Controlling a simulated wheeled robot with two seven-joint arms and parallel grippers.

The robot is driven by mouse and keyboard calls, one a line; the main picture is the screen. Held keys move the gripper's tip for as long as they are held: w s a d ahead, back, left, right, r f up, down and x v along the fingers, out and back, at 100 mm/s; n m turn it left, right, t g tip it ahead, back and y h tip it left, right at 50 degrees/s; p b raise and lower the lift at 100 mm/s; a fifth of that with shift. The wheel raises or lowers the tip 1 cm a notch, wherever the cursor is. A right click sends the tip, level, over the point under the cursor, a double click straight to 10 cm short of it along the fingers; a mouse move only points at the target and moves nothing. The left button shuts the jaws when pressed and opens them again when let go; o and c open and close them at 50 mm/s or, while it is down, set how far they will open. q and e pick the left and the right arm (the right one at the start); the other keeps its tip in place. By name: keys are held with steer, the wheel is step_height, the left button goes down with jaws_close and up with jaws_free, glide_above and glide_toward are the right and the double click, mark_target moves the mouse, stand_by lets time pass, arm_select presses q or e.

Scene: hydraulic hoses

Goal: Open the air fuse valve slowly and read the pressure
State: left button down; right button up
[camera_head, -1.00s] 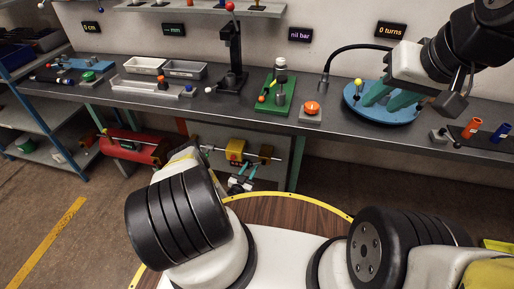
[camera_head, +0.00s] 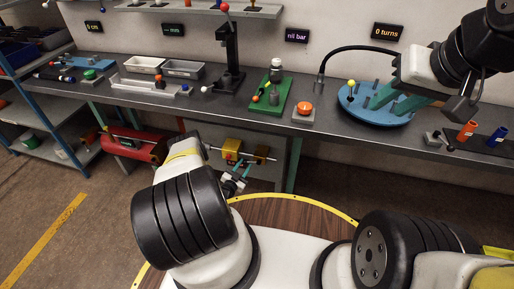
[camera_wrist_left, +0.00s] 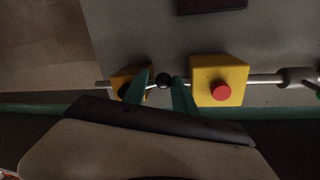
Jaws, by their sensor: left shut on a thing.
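A pipe with yellow blocks (camera_head: 231,149) runs below the bench; it also shows in the wrist view, where the larger yellow block (camera_wrist_left: 230,68) carries a red button (camera_wrist_left: 221,92). A small black knob (camera_wrist_left: 164,80) sits on the pipe between this block and a smaller yellow block (camera_wrist_left: 122,80). My left gripper (camera_head: 236,183) is shut on the black knob, its green fingers either side of it in the wrist view. The pressure display (camera_head: 297,35) reads "nil bar". My right gripper (camera_head: 391,102) has its green fingers apart above the blue turntable (camera_head: 350,105).
A red tank (camera_head: 134,146) lies under the bench at left. Other displays read "0 cm", "-- mm" and "0 turns".

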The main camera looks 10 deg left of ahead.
arm_select(q)
steer(key=shift+w+d+r+m, duration=0.1)
steer(key=shift+r+m, duration=1)
steer(key=shift+m, duration=0.3)
steer(key=c, duration=1)
jaws_free()
steer(key=shift+o, duration=0.2)
steer(key=shift+f, duration=0.1)
steer(key=s+a, duration=0.1)
steer(key=s, duration=0.6)
steer(key=shift+s+a+r, duration=0.25)
steer(key=shift+s+r, duration=0.05)
steer(key=shift+s, duration=0.1)
